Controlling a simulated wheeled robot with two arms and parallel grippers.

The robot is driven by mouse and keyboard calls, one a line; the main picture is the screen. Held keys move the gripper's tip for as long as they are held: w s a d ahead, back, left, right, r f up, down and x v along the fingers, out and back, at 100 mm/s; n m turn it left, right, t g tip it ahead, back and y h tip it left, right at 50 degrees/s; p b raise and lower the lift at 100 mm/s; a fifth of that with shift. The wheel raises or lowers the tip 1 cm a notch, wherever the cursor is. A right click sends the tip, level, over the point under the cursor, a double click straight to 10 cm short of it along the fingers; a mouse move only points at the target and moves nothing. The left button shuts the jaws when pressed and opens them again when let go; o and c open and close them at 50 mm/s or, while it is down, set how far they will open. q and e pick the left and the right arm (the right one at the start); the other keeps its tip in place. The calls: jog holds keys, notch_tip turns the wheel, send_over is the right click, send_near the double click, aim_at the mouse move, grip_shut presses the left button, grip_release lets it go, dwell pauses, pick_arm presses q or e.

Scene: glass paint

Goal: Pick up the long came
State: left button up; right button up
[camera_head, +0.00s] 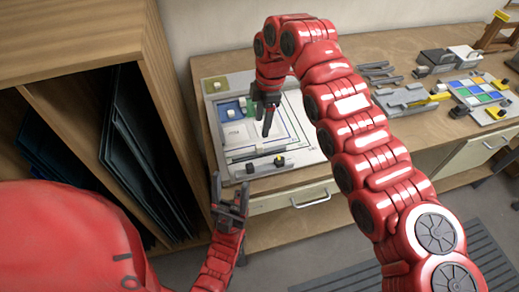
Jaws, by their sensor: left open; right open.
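Several slim grey strips (378,74) lie on the bench, just right of my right arm; they look like cames, but I cannot tell which is the long one. A thin grey bar (258,150) also lies across the lower part of the white work board (226,172). My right gripper (265,118) points down over the middle of the board; its fingers are dark and hold nothing visible. My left gripper (231,186) is open and empty, pointing up in front of the bench's near edge, below the board.
Blue and green glass pieces (231,110) lie at the board's upper left. A rack of coloured squares (478,90) and grey tools stand on the right of the bench. A wooden shelf unit (85,45) with dark panels stands close on the left.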

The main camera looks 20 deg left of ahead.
jog(key=p, duration=0.2)
send_over(260, 145)
notch_tip(260, 145, down, 5)
jog(key=shift+r, duration=0.15)
jog(key=shift+w+f+p, duration=0.1)
jog(key=shift+f+p, duration=0.2)
jog(key=shift+f, duration=0.3)
jog(key=f+p, duration=0.2)
jog(key=f, duration=0.1)
jog(key=shift+s+f, duration=0.2)
jog(key=shift+f, duration=0.1)
jog(key=shift+w+a+f, duration=0.1)
jog(key=shift+f, duration=0.2)
grip_shut()
